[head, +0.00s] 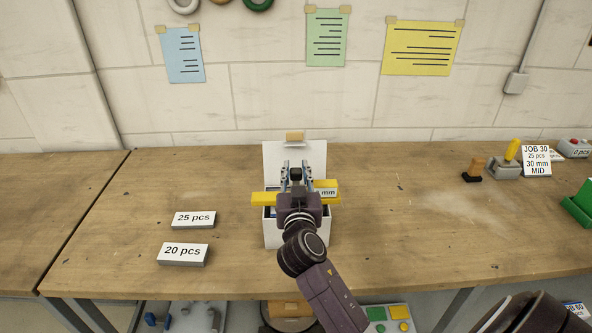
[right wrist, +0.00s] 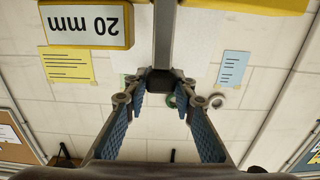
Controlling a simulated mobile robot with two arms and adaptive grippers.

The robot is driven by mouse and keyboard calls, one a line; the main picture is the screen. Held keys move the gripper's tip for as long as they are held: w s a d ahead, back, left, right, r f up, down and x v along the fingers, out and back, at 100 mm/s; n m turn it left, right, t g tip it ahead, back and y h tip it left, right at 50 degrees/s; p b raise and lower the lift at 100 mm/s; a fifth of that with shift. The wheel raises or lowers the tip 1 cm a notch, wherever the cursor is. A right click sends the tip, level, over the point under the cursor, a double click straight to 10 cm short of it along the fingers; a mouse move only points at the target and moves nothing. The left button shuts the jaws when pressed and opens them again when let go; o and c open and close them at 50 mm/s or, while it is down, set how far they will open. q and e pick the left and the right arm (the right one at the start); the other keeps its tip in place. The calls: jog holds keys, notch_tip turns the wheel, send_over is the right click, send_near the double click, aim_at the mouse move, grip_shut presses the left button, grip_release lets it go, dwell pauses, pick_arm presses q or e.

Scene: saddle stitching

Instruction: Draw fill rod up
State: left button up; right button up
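A grey upright rod, which I take to be the fill rod (right wrist: 167,30), shows in the right wrist view with a dark block at its end. In the head view that dark block (head: 296,174) sits between the fingers of my right gripper (head: 296,166). The gripper's blue-padded fingers (right wrist: 160,82) close on both sides of the block. The rod's lower part is hidden behind the gripper in the head view. The white box (head: 272,234) stands below, with a yellow bar (head: 264,199) across it. My left gripper is not in view.
Two signs, 25 pcs (head: 194,219) and 20 pcs (head: 183,254), stand left of the box. The bench (head: 420,220) between is clear.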

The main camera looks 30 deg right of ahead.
grip_shut()
notch_tip(320, 180, up, 3)
jog(key=shift+f+p, duration=0.2)
jog(key=shift+p, duration=0.4)
jog(key=o, duration=0.6)
grip_release()
